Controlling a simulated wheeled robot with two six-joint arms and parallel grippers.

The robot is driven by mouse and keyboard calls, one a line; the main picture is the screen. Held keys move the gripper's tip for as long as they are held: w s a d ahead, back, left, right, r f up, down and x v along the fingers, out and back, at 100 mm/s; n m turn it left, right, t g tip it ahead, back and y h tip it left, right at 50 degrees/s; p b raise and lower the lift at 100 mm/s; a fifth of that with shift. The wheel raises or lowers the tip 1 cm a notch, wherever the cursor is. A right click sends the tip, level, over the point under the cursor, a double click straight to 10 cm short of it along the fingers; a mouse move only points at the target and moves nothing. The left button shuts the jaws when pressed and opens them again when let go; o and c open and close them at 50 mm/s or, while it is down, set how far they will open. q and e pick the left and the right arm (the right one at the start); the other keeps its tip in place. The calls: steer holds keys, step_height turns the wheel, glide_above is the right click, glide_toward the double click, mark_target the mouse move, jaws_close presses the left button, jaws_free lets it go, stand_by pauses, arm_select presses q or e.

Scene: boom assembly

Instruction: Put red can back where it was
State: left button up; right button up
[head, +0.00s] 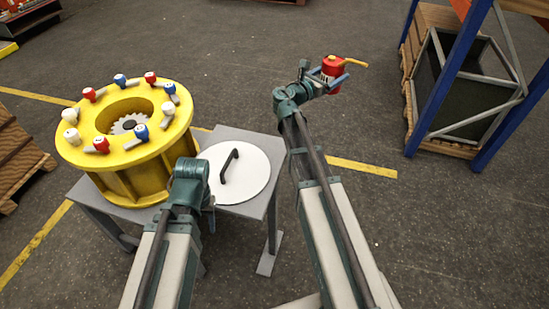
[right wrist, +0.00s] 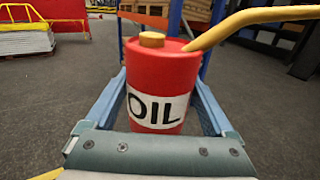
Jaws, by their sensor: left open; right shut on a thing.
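The red can (head: 332,67) has a yellow spout and cap and a white label reading OIL. My right gripper (head: 328,79) is shut on it, holding it upright in the air over the floor, to the right of the table. In the right wrist view the can (right wrist: 162,80) stands between the two blue-grey fingers of the right gripper (right wrist: 162,105), its spout pointing right. My left gripper (head: 209,200) is over the grey table beside the white disc; its fingers are mostly hidden by its own wrist, and it holds nothing visible.
The grey table (head: 232,135) bears a yellow ring-shaped hub (head: 125,178) with red, blue and white knobs, and a white round lid (head: 252,180) with a black handle. A blue rack (head: 448,78) with a dark bin stands at the right. Between table and rack is open floor.

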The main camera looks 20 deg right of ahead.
step_height(320, 180, down, 9)
steer(key=b, duration=0.7)
steer(key=s+a+f+n+t+y+b, duration=0.1)
steer(key=a+f+n+t+y+b, duration=0.3)
steer(key=a, duration=0.5)
steer(key=s+a+f+n+t+y+b, duration=0.1)
steer(key=s+a+f+t+y+b, duration=0.1)
steer(key=a+f+b, duration=0.6)
steer(key=s+a+f+n+t+y+b, duration=0.1)
steer(key=a+f+n+t+y+b, duration=0.25)
steer(key=a, duration=0.75)
steer(key=shift+g, duration=0.35)
steer(key=d+x, duration=0.1)
steer(key=x, duration=0.4)
steer(key=f+b+x, duration=0.1)
steer(key=x, duration=0.3)
steer(key=s+d+x, duration=0.1)
steer(key=x, duration=0.4)
steer(key=shift+w+d+f, duration=0.2)
steer(key=shift+d+f, duration=0.1)
steer(key=shift+d, duration=0.2)
arm_select(q)
step_height(320, 180, down, 26)
steer(key=shift+d+f, duration=0.15)
steer(key=shift+f+b, duration=0.1)
steer(key=shift+b, duration=0.2)
arm_select(e)
steer(key=shift+f, duration=0.1)
